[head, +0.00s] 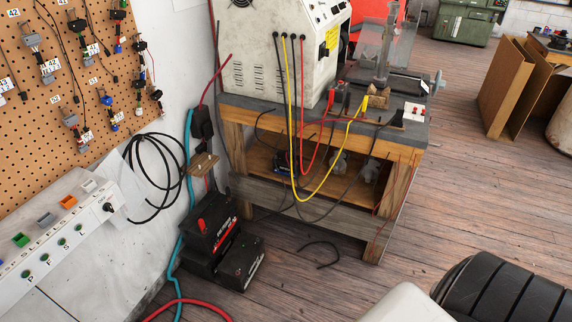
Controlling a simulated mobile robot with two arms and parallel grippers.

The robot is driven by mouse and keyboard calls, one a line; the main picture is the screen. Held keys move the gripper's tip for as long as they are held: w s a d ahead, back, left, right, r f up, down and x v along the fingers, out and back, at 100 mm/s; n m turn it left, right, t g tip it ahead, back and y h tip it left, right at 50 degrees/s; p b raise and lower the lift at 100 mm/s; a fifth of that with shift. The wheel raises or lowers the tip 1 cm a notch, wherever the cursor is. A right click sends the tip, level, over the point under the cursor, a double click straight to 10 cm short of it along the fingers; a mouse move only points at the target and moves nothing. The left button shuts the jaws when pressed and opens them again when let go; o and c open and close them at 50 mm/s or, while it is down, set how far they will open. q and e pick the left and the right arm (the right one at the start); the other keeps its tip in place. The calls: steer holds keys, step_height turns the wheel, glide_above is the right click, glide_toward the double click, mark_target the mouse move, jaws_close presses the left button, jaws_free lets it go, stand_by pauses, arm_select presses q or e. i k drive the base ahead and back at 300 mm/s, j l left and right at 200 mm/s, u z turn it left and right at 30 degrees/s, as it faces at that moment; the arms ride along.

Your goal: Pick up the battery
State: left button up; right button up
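I cannot tell which of the two the task means. Neither of my grippers is in view.
A wooden workbench (330,199) carries a cream test machine (275,55) with red, yellow and black cables. Blue and red hoses (178,255) run beside the batteries. A loose black cable (318,252) lies on the floor.

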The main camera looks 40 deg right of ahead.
mark_target(280, 158)
steer(key=i+l+z, duration=0.1)
steer(key=i+l, duration=0.25)
steer(key=i+l+z, duration=0.1)
steer(key=i+l, duration=0.25)
steer(key=i, duration=0.15)
steer(key=i+l+z, duration=0.1)
steer(key=i+l, duration=0.2)
steer(key=i, duration=0.15)
steer(key=i+l+z, duration=0.1)
steer(key=i+l, duration=0.15)
steer(key=i, duration=0.2)
